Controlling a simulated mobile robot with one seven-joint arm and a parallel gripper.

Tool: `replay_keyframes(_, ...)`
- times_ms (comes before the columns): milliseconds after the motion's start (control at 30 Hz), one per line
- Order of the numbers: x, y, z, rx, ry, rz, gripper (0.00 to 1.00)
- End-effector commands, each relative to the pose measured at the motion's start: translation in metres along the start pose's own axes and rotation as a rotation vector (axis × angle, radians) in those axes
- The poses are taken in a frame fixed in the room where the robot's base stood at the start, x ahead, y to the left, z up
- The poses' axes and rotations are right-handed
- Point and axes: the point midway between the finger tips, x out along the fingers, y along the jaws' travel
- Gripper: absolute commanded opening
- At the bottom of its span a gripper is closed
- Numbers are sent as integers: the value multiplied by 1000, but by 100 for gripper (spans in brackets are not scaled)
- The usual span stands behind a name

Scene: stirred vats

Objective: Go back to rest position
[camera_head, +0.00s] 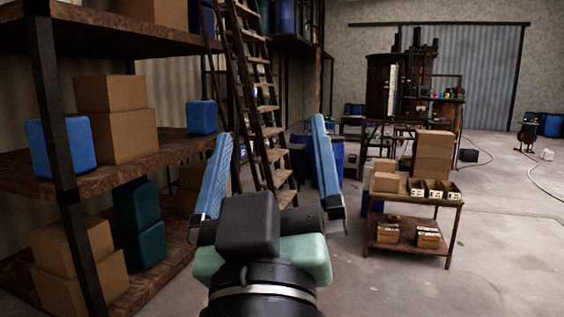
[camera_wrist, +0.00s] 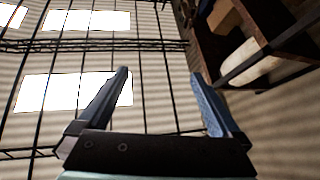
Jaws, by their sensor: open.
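My gripper (camera_head: 268,165) is raised in front of my body in the camera_head view, its two blue-faced fingers wide apart with nothing between them. In the camera_wrist view my gripper (camera_wrist: 163,92) also shows open and empty. That view looks up at bright windows (camera_wrist: 72,92) and the corrugated wall. The gripper appears apart from everything around it.
A wooden shelf rack (camera_head: 185,145) with cardboard boxes and blue and teal containers stands at left. A wooden ladder (camera_head: 262,105) leans behind the gripper. A small table (camera_head: 408,249) with boxes stands at right. The concrete floor (camera_head: 510,240) is mostly clear farther right.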

Motion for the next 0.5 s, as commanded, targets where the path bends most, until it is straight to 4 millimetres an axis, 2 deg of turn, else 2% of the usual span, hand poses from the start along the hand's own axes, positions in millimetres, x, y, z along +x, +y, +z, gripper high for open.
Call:
replay_keyframes(33, -4, 13, -32, 71, 93, 24, 100)
replay_keyframes(100, -11, 25, -62, 151, 187, 36, 100)
replay_keyframes(200, -19, 34, -86, 219, 266, 40, 100)
replay_keyframes(300, -22, 36, -94, 242, 292, 41, 100)
replay_keyframes(500, -22, 36, -94, 242, 290, 40, 100)
